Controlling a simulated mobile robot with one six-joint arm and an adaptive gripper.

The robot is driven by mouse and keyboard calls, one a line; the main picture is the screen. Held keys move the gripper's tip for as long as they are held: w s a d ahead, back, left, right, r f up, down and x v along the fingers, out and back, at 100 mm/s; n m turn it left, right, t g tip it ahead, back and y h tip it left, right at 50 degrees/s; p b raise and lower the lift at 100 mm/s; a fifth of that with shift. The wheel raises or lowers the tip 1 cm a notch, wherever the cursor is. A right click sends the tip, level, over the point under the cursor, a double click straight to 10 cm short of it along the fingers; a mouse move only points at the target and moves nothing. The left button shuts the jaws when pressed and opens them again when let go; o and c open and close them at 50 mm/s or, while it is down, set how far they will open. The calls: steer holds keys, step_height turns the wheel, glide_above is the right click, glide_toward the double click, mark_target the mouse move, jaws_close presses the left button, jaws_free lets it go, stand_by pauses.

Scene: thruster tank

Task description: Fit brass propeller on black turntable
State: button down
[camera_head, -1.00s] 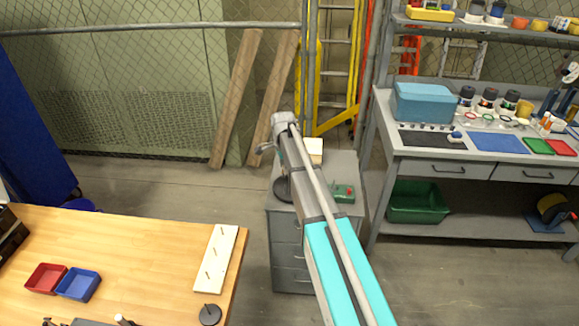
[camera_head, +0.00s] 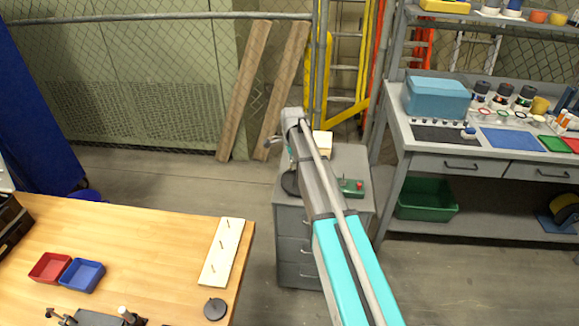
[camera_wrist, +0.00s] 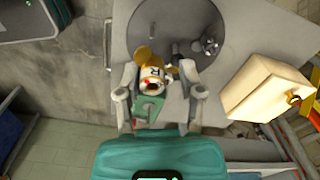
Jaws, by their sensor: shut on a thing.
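In the wrist view the brass propeller (camera_wrist: 144,54), with a white and orange hub, sits between the fingers of my gripper (camera_wrist: 157,88). The gripper is shut on it. The black turntable (camera_wrist: 150,28) is a dark round disc just beyond, with a short upright pin (camera_wrist: 175,48) on it. The propeller partly overlaps the disc's near edge in this view; I cannot tell the height between them.
A small metal fixture (camera_wrist: 209,44) stands at the disc's right. A cream block (camera_wrist: 262,88) is farther right on the cabinet. A green box with a red button (camera_head: 352,188) is on the cabinet top. A wooden table (camera_head: 150,240) with trays is left; a workbench (camera_head: 470,150) is right.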

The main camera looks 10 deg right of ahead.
mark_target(292, 186)
steer(key=shift+f, duration=0.4)
steer(key=shift+f+b, duration=1.8)
steer(key=shift+b, duration=0.2)
steer(key=shift+s, duration=0.2)
steer(key=shift+f+b, duration=2.6)
stand_by(2.2)
steer(key=shift+c, duration=0.7)
jaws_free()
